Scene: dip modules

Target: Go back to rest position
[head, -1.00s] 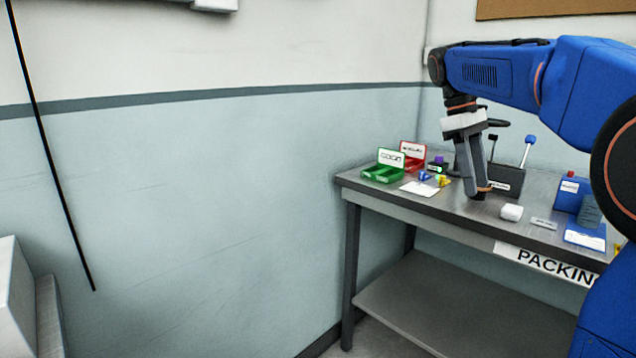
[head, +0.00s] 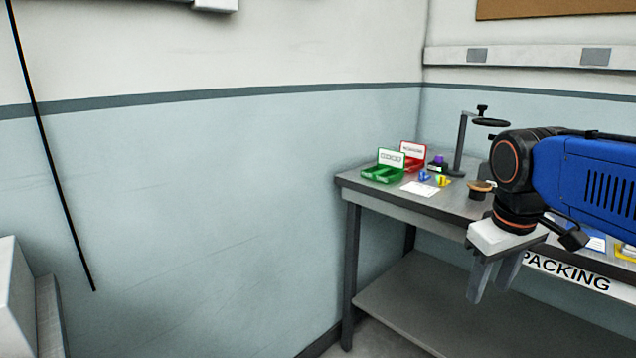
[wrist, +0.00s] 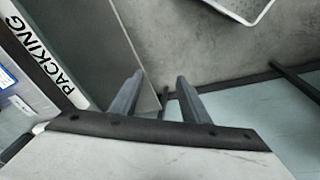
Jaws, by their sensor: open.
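My gripper (head: 491,284) hangs in front of the packing bench's front edge in the head view, fingers pointing down and apart, with nothing between them. In the wrist view my gripper (wrist: 160,88) also shows two spread fingers over the bench edge, the lower shelf and the floor. My blue arm covers the right part of the bench (head: 440,203) in the head view.
A green bin (head: 383,172) and a red bin (head: 413,155) stand at the bench's back left, near a white card (head: 420,188) and small coloured parts. A dark stand (head: 461,145) rises behind. The lower shelf (head: 420,310) is bare. Open floor lies in front.

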